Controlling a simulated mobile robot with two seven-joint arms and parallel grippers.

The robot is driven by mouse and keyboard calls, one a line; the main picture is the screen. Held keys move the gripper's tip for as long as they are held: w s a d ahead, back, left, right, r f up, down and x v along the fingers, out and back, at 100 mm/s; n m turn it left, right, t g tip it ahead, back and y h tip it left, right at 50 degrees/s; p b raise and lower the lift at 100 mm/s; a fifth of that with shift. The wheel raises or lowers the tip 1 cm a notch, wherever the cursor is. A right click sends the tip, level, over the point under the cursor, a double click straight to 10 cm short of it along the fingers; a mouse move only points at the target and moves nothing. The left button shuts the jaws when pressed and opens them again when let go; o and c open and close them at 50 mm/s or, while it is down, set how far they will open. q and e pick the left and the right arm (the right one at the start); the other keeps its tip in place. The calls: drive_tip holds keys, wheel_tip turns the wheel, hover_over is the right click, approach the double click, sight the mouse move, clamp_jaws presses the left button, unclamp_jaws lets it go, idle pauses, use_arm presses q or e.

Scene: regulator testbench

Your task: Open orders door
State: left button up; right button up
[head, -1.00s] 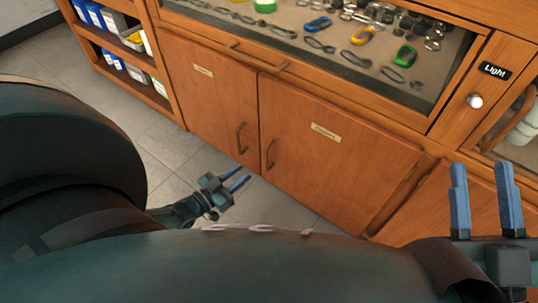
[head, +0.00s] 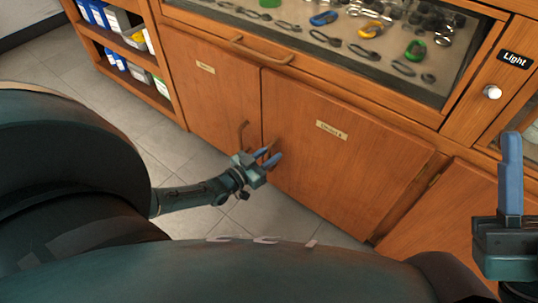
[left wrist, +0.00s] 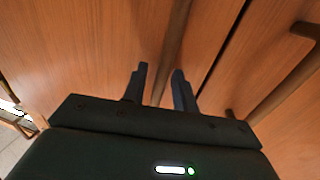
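Two wooden cabinet doors stand side by side, both closed. The left door (head: 215,100) has a short label (head: 205,67) too small to read surely; the right door (head: 345,170) has a longer label (head: 332,131). Each has a bar handle near the shared seam. My left gripper (head: 268,157) is open at these handles. In the left wrist view, the left door's handle (left wrist: 176,40) runs between its open fingers (left wrist: 160,80); contact is unclear. The right door's handle (left wrist: 285,85) is to their right. My right gripper (head: 511,175) shows one finger; the other is out of frame.
Above the doors is a glass-topped display drawer with its own handle (head: 262,50) and carabiners inside. A light knob (head: 492,92) is at the right. An open shelf (head: 130,50) stands at the left. Tiled floor (head: 270,215) is clear before the doors.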

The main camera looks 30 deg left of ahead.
use_arm(q)
clamp_jaws()
drive_tip(key=shift+s, duration=0.1)
idle(0.3)
